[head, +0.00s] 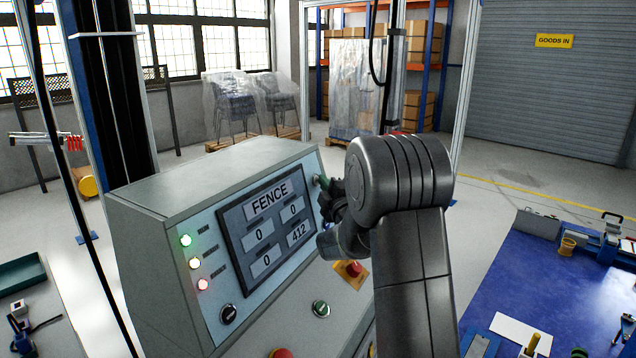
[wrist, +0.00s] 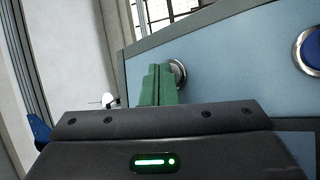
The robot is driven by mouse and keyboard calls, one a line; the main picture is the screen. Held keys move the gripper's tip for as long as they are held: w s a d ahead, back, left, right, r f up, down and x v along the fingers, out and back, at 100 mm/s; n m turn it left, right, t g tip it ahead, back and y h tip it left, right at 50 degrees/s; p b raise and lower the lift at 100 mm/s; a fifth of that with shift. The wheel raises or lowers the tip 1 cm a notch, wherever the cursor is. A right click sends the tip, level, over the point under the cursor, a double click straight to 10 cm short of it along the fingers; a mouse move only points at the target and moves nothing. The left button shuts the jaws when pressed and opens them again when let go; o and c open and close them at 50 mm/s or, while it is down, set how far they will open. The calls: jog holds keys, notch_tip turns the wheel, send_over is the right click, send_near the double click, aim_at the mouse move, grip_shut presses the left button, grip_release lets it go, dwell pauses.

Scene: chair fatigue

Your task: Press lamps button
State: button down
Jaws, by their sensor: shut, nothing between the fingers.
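The control console (head: 180,200) stands in the middle left of the head view, with a dark screen (head: 268,228) reading FENCE. My gripper (head: 322,183) is at the panel's upper right corner, right of the screen. In the wrist view, its green fingers (wrist: 158,80) are shut together and empty. Their tips are at a round metal-rimmed button (wrist: 178,72) and hide part of it. I cannot tell whether they touch it. A blue button (wrist: 312,50) with a metal ring is at the right edge. No lamps label is readable.
A blue bench (head: 540,290) with tools is at right.

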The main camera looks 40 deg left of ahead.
jog(key=shift+d, duration=0.15)
jog(key=shift+d+r+b, duration=0.15)
jog(key=shift+d+b, duration=0.45)
jog(key=shift+b, duration=0.1)
jog(key=d, duration=0.1)
jog(key=d+b, duration=0.1)
jog(key=d, duration=0.1)
jog(key=d+r+b, duration=0.1)
jog(key=d, duration=0.1)
jog(key=shift+w+r, duration=0.1)
jog(key=shift+w, duration=0.25)
jog(key=shift+a, duration=0.1)
dwell(0.4)
